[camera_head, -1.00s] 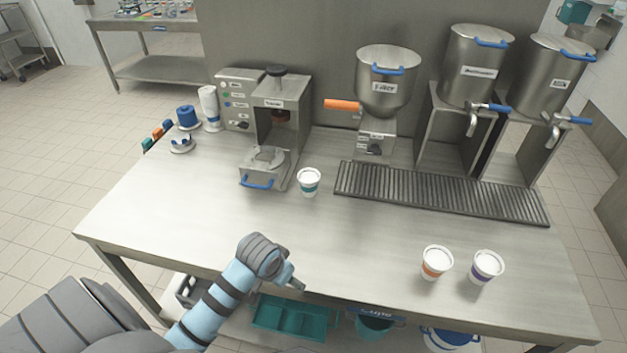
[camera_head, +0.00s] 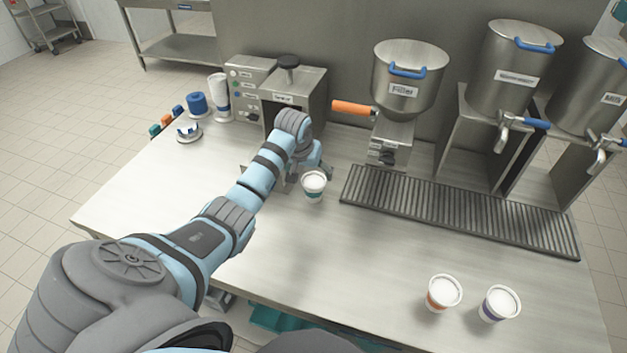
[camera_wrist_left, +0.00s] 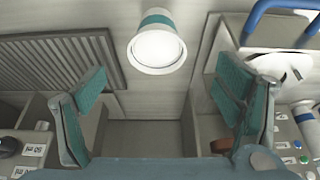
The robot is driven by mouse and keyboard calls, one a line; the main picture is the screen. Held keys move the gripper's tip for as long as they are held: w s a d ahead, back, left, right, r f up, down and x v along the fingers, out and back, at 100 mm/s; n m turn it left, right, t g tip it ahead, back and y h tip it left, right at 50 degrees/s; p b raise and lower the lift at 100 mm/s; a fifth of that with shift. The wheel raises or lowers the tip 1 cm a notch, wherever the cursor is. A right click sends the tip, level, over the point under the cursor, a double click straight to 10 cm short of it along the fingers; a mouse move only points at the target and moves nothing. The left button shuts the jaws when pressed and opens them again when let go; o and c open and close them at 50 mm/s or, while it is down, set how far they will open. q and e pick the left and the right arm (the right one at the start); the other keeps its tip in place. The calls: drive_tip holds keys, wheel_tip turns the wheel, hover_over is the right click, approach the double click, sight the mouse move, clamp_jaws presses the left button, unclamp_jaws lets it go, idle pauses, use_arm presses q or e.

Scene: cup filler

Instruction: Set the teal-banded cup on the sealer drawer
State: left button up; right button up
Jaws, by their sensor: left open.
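The teal-banded cup (camera_head: 314,188) stands upright on the table, just right of the sealer. Its white top and teal band also show in the left wrist view (camera_wrist_left: 157,46), at upper centre. My left gripper (camera_head: 318,168) is open and empty, right by the cup; in the left wrist view its fingers (camera_wrist_left: 165,98) are spread wide, with the cup above the gap between them. The sealer (camera_head: 296,90) stands at the back. Its drawer is mostly hidden behind my arm in the head view; the drawer's blue handle (camera_wrist_left: 282,18) shows at upper right in the wrist view.
An orange-handled filler (camera_head: 405,85) and a slatted drip tray (camera_head: 455,215) are right of the cup. An orange-banded cup (camera_head: 443,293) and a purple-banded cup (camera_head: 499,303) stand at the front right. The table's middle front is clear.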

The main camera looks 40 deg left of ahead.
sight(314, 180)
use_arm(q)
drive_tip(key=b+x, duration=0.1)
drive_tip(key=x, duration=0.4)
drive_tip(key=shift+w+d+f, duration=0.15)
drive_tip(key=shift+w, duration=0.15)
drive_tip(key=shift+s, duration=0.15)
drive_tip(key=shift+c, duration=0.5)
drive_tip(key=c, duration=1.8)
drive_tip(key=shift+r, duration=0.25)
